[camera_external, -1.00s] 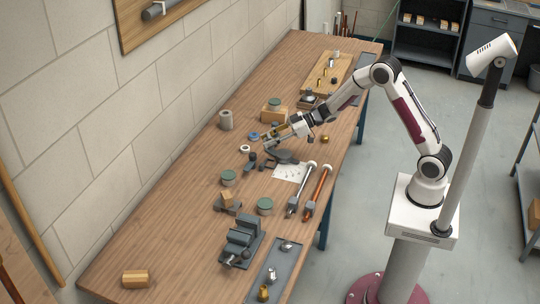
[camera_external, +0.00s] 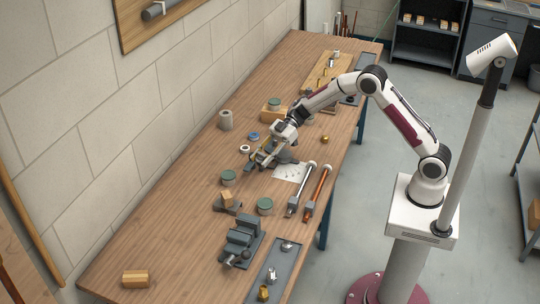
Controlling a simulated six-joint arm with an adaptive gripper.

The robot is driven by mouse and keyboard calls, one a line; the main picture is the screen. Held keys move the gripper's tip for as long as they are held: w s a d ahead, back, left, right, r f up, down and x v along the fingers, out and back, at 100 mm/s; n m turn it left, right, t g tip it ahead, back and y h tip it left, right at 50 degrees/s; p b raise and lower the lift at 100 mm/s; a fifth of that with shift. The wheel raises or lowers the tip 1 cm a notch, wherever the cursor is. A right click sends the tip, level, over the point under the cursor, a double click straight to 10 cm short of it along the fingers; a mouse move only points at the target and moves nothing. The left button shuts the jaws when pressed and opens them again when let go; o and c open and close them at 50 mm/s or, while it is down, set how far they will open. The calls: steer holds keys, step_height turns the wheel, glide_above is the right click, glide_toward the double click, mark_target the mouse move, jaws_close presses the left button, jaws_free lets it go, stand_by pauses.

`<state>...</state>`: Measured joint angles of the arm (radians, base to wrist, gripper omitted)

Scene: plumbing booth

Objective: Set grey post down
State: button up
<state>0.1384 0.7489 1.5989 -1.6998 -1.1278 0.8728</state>
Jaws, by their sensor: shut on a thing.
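My gripper (camera_external: 262,158) is low over the middle of the bench, pointing down and to the left. It is shut on the grey post, which is small and mostly hidden by the fingers. I cannot tell whether the post touches the bench. A dark grey flat piece (camera_external: 285,157) lies just right of the gripper, partly covered by it. A white printed sheet (camera_external: 290,172) lies beside that piece.
A white ring (camera_external: 245,149) and a blue ring (camera_external: 253,136) lie left of my gripper. The bench's near left is mostly clear.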

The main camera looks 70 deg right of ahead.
stand_by(0.4)
steer(key=shift+f, duration=3.1)
steer(key=shift+f, duration=0.1)
steer(key=shift+f, duration=1.75)
steer(key=shift+f, duration=0.15)
steer(key=o, duration=1.1)
steer(key=shift+o, duration=0.2)
